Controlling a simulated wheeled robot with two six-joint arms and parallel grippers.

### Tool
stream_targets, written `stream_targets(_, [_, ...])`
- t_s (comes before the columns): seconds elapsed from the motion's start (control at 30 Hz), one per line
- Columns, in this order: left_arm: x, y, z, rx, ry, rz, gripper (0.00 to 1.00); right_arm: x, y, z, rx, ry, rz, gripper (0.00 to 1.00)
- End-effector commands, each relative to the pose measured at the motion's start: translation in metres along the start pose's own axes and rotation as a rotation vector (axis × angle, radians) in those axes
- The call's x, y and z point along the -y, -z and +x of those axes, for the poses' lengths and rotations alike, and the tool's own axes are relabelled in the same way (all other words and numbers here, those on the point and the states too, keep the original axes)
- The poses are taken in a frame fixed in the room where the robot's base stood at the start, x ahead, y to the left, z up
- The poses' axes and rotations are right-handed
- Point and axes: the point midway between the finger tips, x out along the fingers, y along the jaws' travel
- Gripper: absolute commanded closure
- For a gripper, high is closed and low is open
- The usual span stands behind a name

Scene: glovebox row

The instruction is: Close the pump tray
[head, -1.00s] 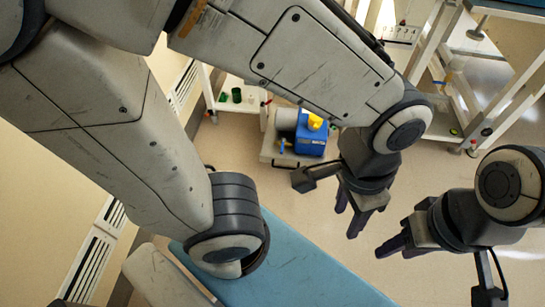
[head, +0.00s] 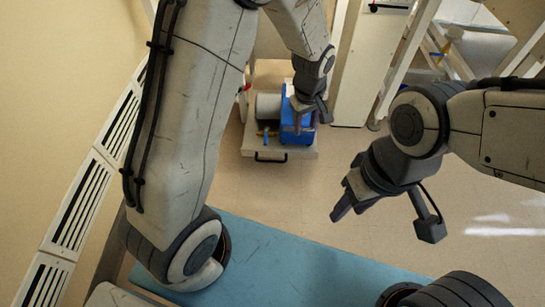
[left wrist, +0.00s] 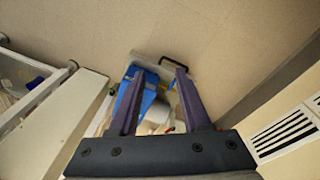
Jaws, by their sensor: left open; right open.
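The pump tray (head: 249,146) is a pale pull-out tray standing out over the floor, with a black handle (head: 270,158) on its front edge. A blue pump (head: 288,126) and a grey cylinder (head: 268,105) sit on it. My left gripper (head: 307,122) is open and overlaps the pump's right side in the head view; contact cannot be told. In the left wrist view, the handle (left wrist: 173,62) and the blue pump (left wrist: 150,80) show between and beyond the open fingers (left wrist: 159,75). My right gripper (head: 348,208) is open and empty, right of and nearer than the tray.
A white cabinet side (head: 352,75) stands right of the tray, with white-framed furniture (head: 410,60) farther right. A blue surface (head: 285,260) lies in front. A vented wall (head: 85,200) runs along the left. The floor (head: 270,190) before the tray is clear.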

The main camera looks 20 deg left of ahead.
Motion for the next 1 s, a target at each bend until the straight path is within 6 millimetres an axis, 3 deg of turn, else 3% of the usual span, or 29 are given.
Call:
stream_targets(0.03, [0.005,0.024,0.063,-0.008,0.012,-0.153,0.53,-0.002,-0.002,0.032,0.000,0.000,0.000,0.55])
stream_targets(0.1, [0.010,0.054,0.118,-0.025,0.007,-0.364,0.53,-0.004,-0.003,0.051,0.000,0.000,0.000,0.55])
stream_targets(0.2, [0.024,0.089,0.188,-0.044,-0.004,-0.626,0.53,-0.005,-0.004,0.073,0.000,0.000,0.000,0.55])
stream_targets(0.3, [0.040,0.113,0.242,-0.055,-0.014,-0.828,0.53,-0.006,-0.005,0.088,0.000,0.000,0.000,0.55])
stream_targets(0.4, [0.052,0.127,0.276,-0.061,-0.025,-0.961,0.53,-0.007,-0.005,0.097,0.000,0.000,0.000,0.55])
stream_targets(0.53, [0.060,0.134,0.296,-0.064,-0.032,-1.044,0.53,-0.007,-0.005,0.101,0.000,0.000,0.000,0.55])
stream_targets(0.67, [0.061,0.136,0.311,-0.064,-0.033,-1.057,0.53,-0.008,-0.005,0.107,-0.001,0.000,0.000,0.55])
stream_targets(1.0, [0.062,0.139,0.374,-0.063,-0.031,-1.053,0.53,-0.010,-0.007,0.136,0.000,0.000,0.000,0.55])
